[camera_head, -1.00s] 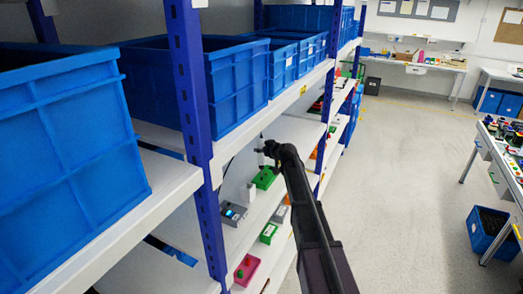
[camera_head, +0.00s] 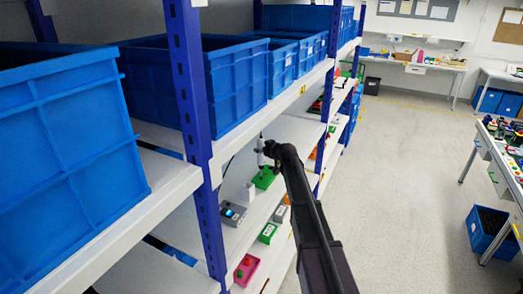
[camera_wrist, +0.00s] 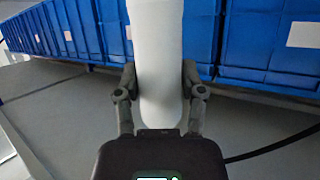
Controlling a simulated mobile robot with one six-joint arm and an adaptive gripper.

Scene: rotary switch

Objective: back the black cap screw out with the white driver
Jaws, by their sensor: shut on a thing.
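My gripper (camera_wrist: 159,80) is shut on the white driver (camera_wrist: 156,45), with one finger on each side of its thick, smooth handle. The driver runs from my gripper to the top edge of the wrist view, and its tip is out of that view. In the head view my gripper (camera_head: 268,148) is at the end of my black arm, over a middle shelf. A small pale piece of the driver (camera_head: 261,153) shows beside it. A green block (camera_head: 264,178) sits on the shelf just below. I cannot make out the black cap screw in either view.
Blue bins (camera_head: 237,85) fill the shelf above, close over my arm. A blue upright post (camera_head: 196,130) stands left of it. A grey box with a lit display (camera_head: 232,214) and a pink box (camera_head: 246,270) sit nearer. The aisle floor (camera_head: 400,180) is clear.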

